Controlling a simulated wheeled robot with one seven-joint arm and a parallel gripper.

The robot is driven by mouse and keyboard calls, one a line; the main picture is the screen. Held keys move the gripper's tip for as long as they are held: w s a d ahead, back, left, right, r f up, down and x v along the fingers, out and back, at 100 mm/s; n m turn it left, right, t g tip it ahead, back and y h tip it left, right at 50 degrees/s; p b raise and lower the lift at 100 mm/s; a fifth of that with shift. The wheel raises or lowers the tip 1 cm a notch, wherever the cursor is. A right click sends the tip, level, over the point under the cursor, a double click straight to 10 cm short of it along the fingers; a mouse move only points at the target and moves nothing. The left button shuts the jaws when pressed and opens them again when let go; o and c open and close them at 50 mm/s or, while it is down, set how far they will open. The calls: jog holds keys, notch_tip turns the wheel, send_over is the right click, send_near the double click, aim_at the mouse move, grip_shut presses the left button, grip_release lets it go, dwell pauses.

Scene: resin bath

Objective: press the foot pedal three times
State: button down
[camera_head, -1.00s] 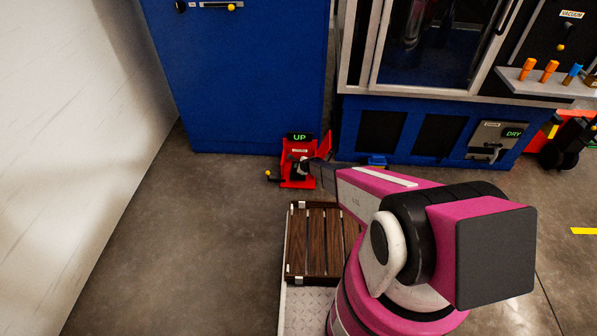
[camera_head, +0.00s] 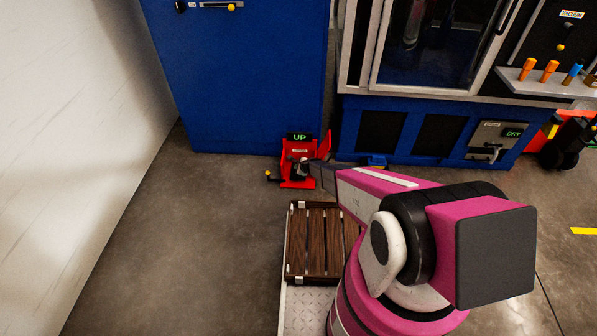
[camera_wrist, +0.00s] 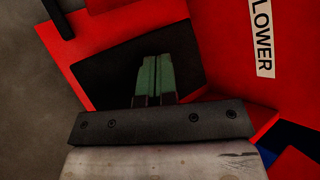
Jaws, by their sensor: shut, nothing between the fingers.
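The foot pedal unit (camera_head: 287,148) is a red housing on the floor in front of the blue cabinet. A small display on it (camera_head: 299,137) reads UP in green. In the wrist view its red wall (camera_wrist: 222,50) carries a white label reading LOWER, and a black pedal plate (camera_wrist: 105,75) sits inside the housing. My gripper (camera_wrist: 152,60) is shut and empty, its greenish fingertips over the black plate. I cannot tell whether they touch it. In the head view my arm hides part of the unit.
A wooden slatted platform (camera_head: 320,240) lies in front of the pedal unit. A blue cabinet (camera_head: 240,80) stands behind, and a machine with a DRY display (camera_head: 513,133) stands to the right. A white wall (camera_head: 80,130) bounds the left. The floor at left (camera_head: 190,235) is clear.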

jog(key=shift+f, duration=1)
dwell(1.1)
jog(key=shift+r, duration=1.7)
jog(key=shift+r, duration=2.6)
notch_tip(320, 180, up, 4)
jog(key=shift+f, duration=0.2)
